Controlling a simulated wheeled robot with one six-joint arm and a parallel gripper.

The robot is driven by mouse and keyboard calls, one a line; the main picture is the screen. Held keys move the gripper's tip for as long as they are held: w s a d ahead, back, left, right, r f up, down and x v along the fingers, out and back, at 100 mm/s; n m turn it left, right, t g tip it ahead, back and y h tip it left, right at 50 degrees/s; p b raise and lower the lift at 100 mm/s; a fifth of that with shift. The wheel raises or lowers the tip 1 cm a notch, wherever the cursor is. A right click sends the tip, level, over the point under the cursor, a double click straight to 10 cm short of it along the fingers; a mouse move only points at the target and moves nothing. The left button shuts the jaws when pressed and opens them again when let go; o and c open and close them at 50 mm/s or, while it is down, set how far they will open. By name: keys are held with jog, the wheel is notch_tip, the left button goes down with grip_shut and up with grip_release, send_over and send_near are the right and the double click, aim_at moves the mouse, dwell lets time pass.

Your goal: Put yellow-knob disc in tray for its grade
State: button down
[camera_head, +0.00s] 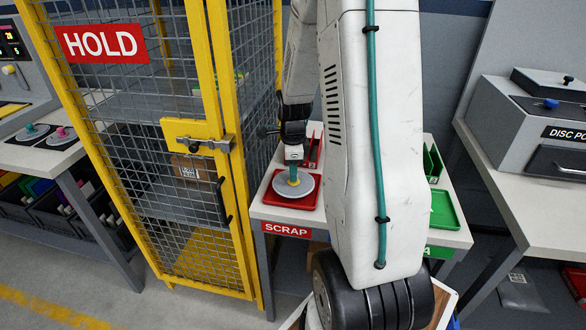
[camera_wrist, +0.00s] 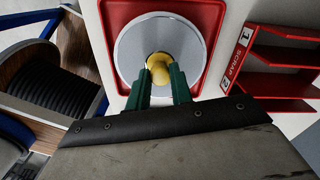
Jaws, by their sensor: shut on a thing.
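The grey disc (camera_head: 293,187) with the yellow knob (camera_wrist: 158,66) is inside the outline of the red tray (camera_head: 308,205) on the bench marked SCRAP. My gripper (camera_head: 293,178) points down at it, shut on the yellow knob. In the wrist view the two green fingers of my gripper (camera_wrist: 161,84) meet the knob from both sides. The disc (camera_wrist: 135,50) lies flat with the red rim (camera_wrist: 112,22) around it. I cannot tell whether the disc touches the tray floor. A green tray (camera_head: 446,210) stands at the right of the same bench, partly behind my arm.
A red slotted rack (camera_wrist: 275,83) marked SCRAP stands beside the red tray. A yellow mesh cage (camera_head: 190,150) marked HOLD is close on the left. Discs with teal and pink knobs (camera_head: 62,132) lie on the left bench. A grey machine (camera_head: 510,125) stands right.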

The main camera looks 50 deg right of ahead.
jog(key=shift+f, duration=0.95)
jog(key=c, duration=0.7)
grip_release()
jog(key=shift+c, duration=0.2)
jog(key=shift+r, duration=4)
